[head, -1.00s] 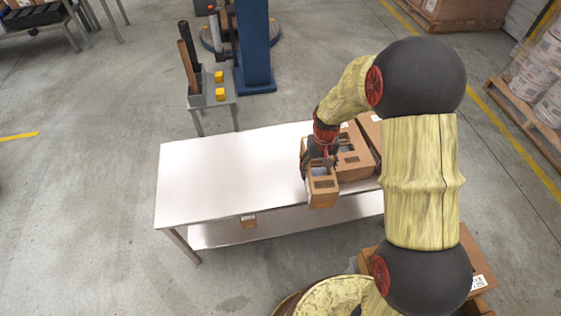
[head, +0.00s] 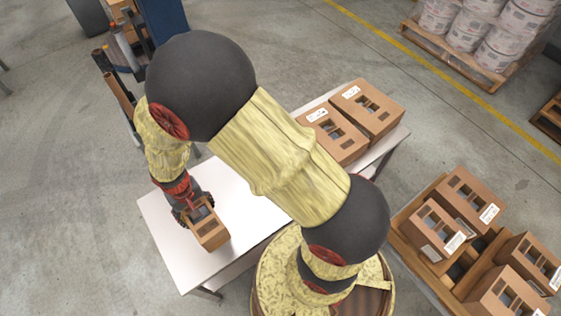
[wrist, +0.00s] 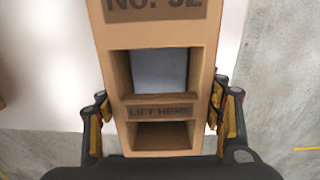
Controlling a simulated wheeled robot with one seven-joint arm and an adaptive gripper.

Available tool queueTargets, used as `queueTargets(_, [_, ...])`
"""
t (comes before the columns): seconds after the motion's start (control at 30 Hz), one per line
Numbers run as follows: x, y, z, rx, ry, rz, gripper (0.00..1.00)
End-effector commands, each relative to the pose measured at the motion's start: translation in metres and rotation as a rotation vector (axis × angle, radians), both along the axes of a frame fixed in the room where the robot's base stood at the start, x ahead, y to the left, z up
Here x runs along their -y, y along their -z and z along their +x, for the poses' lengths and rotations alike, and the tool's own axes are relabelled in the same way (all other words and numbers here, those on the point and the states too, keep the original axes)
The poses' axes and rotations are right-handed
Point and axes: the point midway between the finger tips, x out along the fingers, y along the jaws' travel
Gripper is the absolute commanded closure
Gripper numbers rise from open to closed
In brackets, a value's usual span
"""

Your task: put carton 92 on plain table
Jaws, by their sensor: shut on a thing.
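Carton 92 (head: 208,233) is a small brown box with cut-out openings. My gripper (head: 193,208) is shut on it, and carton and gripper are over the left end of the plain table (head: 240,190). In the wrist view the carton (wrist: 163,98) stands between the two fingers (wrist: 164,125); part of its number, ending in 2, and "LIFT HERE" show on it. The gap between carton and tabletop cannot be judged from these views. The table is a pale, smooth top on legs.
Two brown cartons (head: 367,110) (head: 334,136) stand at the table's right end. A pallet (head: 405,229) with several similar cartons is at lower right. A pallet of white buckets (head: 470,50) is at top right. The tabletop around the held carton looks bare.

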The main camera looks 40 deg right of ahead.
Motion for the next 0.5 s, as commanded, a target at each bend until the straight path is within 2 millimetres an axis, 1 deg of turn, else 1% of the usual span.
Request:
queueTargets(0.03, [-0.012, 0.001, -0.020, -0.001, 0.001, -0.001, 0.95])
queueTargets(0.1, [-0.024, 0.005, -0.041, 0.001, 0.017, 0.000, 0.95])
queueTargets(0.2, [-0.033, 0.010, -0.063, 0.000, 0.034, 0.000, 0.95])
queueTargets(0.33, [-0.039, 0.013, -0.078, 0.001, 0.049, 0.000, 0.95])
queueTargets(0.5, [-0.040, 0.014, -0.081, 0.001, 0.053, 0.000, 0.95])
